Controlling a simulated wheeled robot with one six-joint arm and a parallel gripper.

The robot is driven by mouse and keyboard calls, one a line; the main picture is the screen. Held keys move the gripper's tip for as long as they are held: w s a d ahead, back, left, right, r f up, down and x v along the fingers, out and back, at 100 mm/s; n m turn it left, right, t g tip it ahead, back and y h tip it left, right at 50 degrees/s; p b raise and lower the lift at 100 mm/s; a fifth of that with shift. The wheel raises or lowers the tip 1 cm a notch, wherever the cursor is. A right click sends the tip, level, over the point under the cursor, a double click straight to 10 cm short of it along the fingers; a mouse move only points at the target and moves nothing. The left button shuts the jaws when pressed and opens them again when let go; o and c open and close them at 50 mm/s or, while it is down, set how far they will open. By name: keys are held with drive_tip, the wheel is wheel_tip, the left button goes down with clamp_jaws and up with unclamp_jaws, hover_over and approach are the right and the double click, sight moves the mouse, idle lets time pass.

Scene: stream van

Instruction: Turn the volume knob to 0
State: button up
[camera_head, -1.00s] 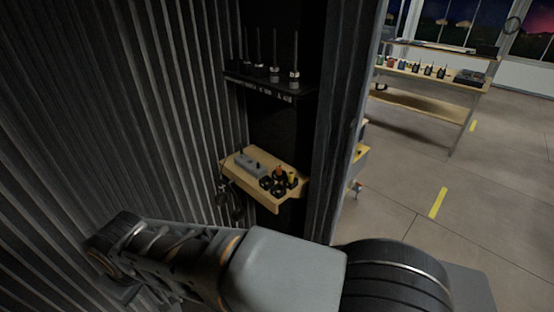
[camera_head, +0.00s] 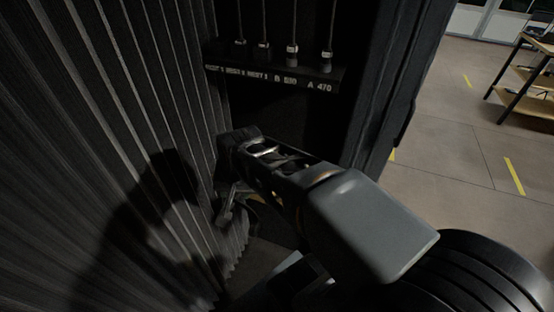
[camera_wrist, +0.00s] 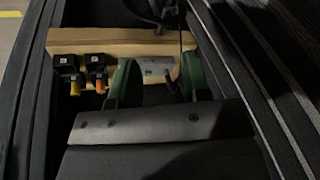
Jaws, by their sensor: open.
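No volume knob can be made out for certain. In the wrist view a wooden shelf (camera_wrist: 130,40) carries a light grey box (camera_wrist: 157,70). Two small black units, one with a yellow part (camera_wrist: 75,88) and one with an orange part (camera_wrist: 100,86), sit at its left. My gripper (camera_wrist: 158,66) is open, its two green fingers spread apart over the shelf, with the grey box showing between them. I cannot tell whether the fingers touch it. In the head view my arm hides most of the shelf, and my gripper (camera_head: 229,205) shows only partly.
Above, a dark shelf (camera_head: 275,72) holds several upright rods with white labels. Ribbed dark walls (camera_head: 90,150) close in on the left and a dark post (camera_head: 405,90) stands on the right. Open floor (camera_head: 455,130) and a workbench (camera_head: 530,85) lie beyond.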

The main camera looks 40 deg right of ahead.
drive_tip(key=w+d+m+p, duration=0.1)
drive_tip(key=w+d+m, duration=0.1)
drive_tip(key=d+m, duration=1)
drive_tip(key=w+d+m+p, duration=0.1)
drive_tip(key=w+d+m, duration=0.35)
drive_tip(key=m, duration=1.35)
drive_tip(key=shift+t+h, duration=0.4)
drive_tip(key=shift+t, duration=0.1)
drive_tip(key=x, duration=0.4)
drive_tip(key=s+b+x, duration=0.1)
drive_tip(key=x, duration=0.3)
drive_tip(key=d+x, duration=0.1)
drive_tip(key=x, duration=0.3)
drive_tip(key=shift+s+f, duration=0.3)
drive_tip(key=shift+f, duration=0.05)
clamp_jaws()
